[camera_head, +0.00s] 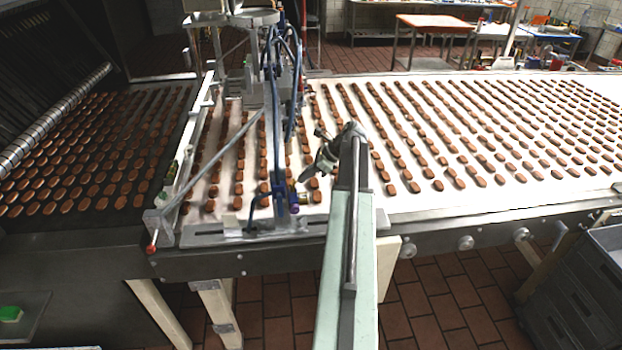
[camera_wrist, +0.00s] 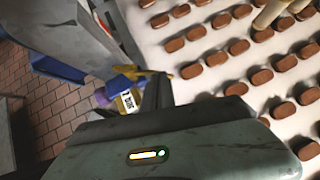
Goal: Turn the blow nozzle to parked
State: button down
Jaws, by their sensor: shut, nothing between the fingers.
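The blow nozzle appears to be the small brass-yellow piece (camera_head: 305,198) on a blue and purple fitting at the conveyor's near edge. In the wrist view the yellow piece (camera_wrist: 148,75) points right, toward the belt, with a blue body, a purple part and a yellow tag with a black-and-white code beside it. My gripper (camera_head: 304,177) is shut and empty, just above and beside the fitting. In the wrist view my fingers (camera_wrist: 157,90) stand close to the yellow piece and partly cover it. I cannot tell whether they touch.
A white belt (camera_head: 440,205) carries rows of brown biscuits behind and right of my gripper. A metal frame with blue hoses (camera_head: 290,100) rises behind the fitting. A red-knobbed lever (camera_head: 151,248) is at left. A grey drawer unit (camera_head: 585,290) stands at right.

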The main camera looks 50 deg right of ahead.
jog(key=shift+w+a, duration=0.2)
jog(key=shift+w, duration=0.7)
